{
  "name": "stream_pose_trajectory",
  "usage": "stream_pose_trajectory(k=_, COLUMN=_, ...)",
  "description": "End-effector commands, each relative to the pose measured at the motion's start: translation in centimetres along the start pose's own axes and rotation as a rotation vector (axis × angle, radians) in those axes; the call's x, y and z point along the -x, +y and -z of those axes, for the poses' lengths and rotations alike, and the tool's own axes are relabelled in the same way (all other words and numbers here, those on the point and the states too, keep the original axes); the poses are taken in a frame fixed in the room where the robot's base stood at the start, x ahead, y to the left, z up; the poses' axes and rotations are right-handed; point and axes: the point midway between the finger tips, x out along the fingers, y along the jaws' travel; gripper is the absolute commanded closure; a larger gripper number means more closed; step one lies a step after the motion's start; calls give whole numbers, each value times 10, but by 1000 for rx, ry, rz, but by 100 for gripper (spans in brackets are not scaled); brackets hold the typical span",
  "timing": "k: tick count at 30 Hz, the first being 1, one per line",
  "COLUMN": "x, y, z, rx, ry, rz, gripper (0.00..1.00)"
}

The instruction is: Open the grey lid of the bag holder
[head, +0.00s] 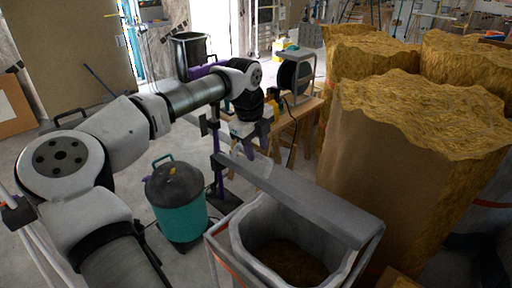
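The bag holder (218,250) stands in the lower middle of the head view, a light metal frame around an open-mouthed grey bag (250,222) with brown stuff inside. The grey lid (300,198) shows as a long narrow slanting panel across the holder's far side, seen nearly edge-on. The bag's mouth shows below it, so the lid does not cover all of it; its exact angle is hard to tell. My arm reaches in from the left, and my gripper (246,142) points down near the lid's far left end. Its fingers are small and unclear; contact cannot be told.
A teal canister with a black top (178,200) stands left of the holder. Large yellow insulation rolls (395,150) crowd the right side. A wooden workbench (300,125) with a black reel (293,77) is behind my gripper.

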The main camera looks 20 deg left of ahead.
Motion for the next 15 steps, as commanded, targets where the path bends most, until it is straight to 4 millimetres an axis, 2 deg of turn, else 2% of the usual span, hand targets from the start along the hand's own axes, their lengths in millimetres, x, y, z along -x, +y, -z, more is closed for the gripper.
stream_pose_trajectory(k=5, x=4, y=-2, z=0, rx=-1, ry=0, rz=2, gripper=64)
stream_pose_trajectory(k=15, x=24, y=-17, z=0, rx=-1, ry=0, rz=2, gripper=64)
